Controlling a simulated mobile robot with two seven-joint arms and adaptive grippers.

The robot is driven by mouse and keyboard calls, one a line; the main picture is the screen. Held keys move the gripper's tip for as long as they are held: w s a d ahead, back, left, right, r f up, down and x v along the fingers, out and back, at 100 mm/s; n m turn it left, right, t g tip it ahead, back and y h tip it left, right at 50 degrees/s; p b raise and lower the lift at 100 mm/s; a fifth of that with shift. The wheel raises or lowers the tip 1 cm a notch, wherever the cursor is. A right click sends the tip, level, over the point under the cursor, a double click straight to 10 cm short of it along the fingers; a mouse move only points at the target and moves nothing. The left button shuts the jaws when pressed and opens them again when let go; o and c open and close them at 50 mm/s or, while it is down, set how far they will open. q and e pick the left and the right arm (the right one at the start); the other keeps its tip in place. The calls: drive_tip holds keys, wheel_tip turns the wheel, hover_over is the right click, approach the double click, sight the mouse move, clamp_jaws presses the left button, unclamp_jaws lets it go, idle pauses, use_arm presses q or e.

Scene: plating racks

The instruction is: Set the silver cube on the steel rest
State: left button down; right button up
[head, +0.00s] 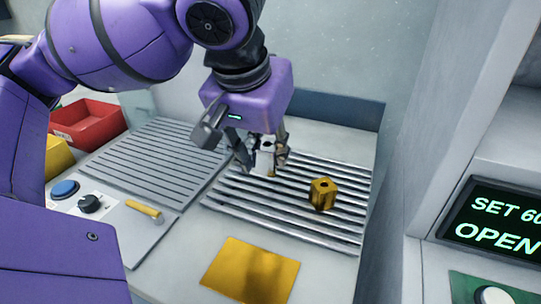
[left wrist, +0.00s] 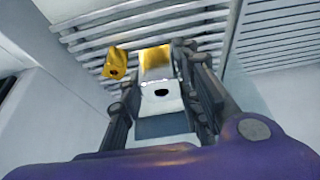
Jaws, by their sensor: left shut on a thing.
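The silver cube (head: 265,160) is a small bright block with a dark hole. My left gripper (head: 264,154) is shut on it, one finger on each side. In the left wrist view the silver cube (left wrist: 156,92) sits between the fingers, with a golden tint on its far face. It is low at the back left part of a rack of steel bars (head: 275,213), which looks like the steel rest. I cannot tell whether it touches the bars. A gold cube (head: 322,193) with a hole stands on the same rack, to the right and apart. My right gripper is out of view.
A grey slatted plate (head: 150,160) lies to the left, with a blue button (head: 65,189), a black knob (head: 90,203) and a yellow handle (head: 145,209) in front. A red bin (head: 88,124) is behind. A yellow mat (head: 250,270) lies in front. A lit display (head: 500,221) is at right.

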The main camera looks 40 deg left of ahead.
use_arm(q)
drive_tip(key=w+a+f, duration=0.2)
drive_tip(key=a+f, duration=0.1)
drive_tip(key=w+a+f, duration=0.1)
drive_tip(key=shift+a+f, duration=0.15)
drive_tip(key=shift+f, duration=0.2)
drive_tip(key=shift+w+a+f, duration=0.25)
drive_tip(key=shift+a+f, duration=0.05)
drive_tip(key=shift+f, duration=0.2)
drive_tip(key=shift+w+a+f, duration=0.25)
drive_tip(key=shift+a+f, duration=0.05)
drive_tip(key=shift+f, duration=0.15)
wheel_tip(320, 180, down, 3)
drive_tip(key=shift+a+f, duration=0.1)
drive_tip(key=shift+f, duration=0.05)
drive_tip(key=shift+w, duration=0.1)
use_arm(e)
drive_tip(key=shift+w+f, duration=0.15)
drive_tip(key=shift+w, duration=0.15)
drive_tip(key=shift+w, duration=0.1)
use_arm(q)
drive_tip(key=c, duration=1.3)
unclamp_jaws()
drive_tip(key=shift+f, duration=0.1)
drive_tip(key=shift+c, duration=0.2)
drive_tip(key=shift+o, duration=0.2)
